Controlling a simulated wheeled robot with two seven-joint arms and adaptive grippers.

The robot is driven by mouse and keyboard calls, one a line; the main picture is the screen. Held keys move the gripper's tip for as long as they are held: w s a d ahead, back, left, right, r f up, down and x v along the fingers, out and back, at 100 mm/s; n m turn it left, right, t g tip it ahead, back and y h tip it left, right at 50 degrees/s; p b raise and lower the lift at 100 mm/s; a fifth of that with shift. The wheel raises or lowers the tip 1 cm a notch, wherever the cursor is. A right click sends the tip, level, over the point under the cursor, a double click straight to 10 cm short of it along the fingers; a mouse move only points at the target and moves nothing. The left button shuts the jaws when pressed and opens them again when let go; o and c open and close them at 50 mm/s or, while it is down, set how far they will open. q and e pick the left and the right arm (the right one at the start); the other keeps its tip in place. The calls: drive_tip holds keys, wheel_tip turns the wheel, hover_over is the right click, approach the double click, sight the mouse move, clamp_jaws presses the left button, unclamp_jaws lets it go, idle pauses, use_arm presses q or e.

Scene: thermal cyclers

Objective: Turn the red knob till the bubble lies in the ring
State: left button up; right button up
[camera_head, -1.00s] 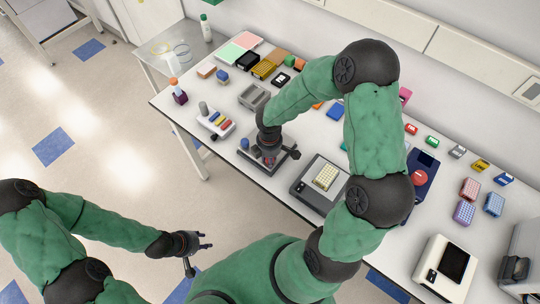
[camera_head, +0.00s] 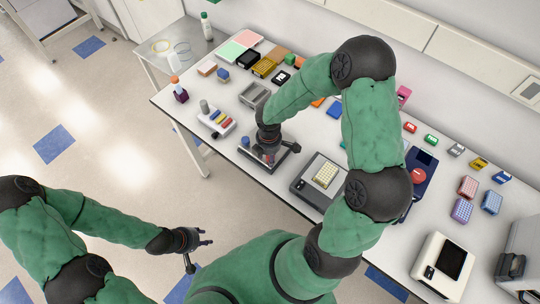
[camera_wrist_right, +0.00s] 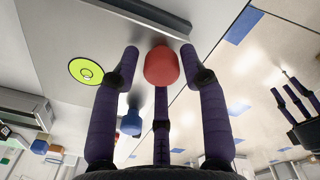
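The red knob (camera_wrist_right: 161,66) is in the middle of the right wrist view. My right gripper (camera_wrist_right: 160,54) is open, with a fingertip on each side of the knob and small gaps showing; a third finger lies below it in the picture. The round yellow-green level (camera_wrist_right: 86,71) with a dark ring is to the left of the knob. I cannot clearly make out the bubble against the ring. In the head view, my right gripper (camera_head: 268,148) is over the levelling device (camera_head: 284,160) and hides much of it. My left gripper (camera_head: 206,238) is open and empty over the floor.
A blue knob (camera_wrist_right: 131,122) shows in the right wrist view. A grey thermal cycler (camera_head: 309,190) stands right of the device. A rack of coloured tubes (camera_head: 216,121) stands to its left. The table's front edge (camera_head: 225,153) is close by.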

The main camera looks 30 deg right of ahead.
drive_tip(key=shift+a, duration=0.1)
drive_tip(key=shift+s, duration=0.15)
drive_tip(key=shift+r, duration=0.15)
wheel_tip(320, 180, up, 12)
drive_tip(key=shift+f, duration=0.2)
idle(0.7)
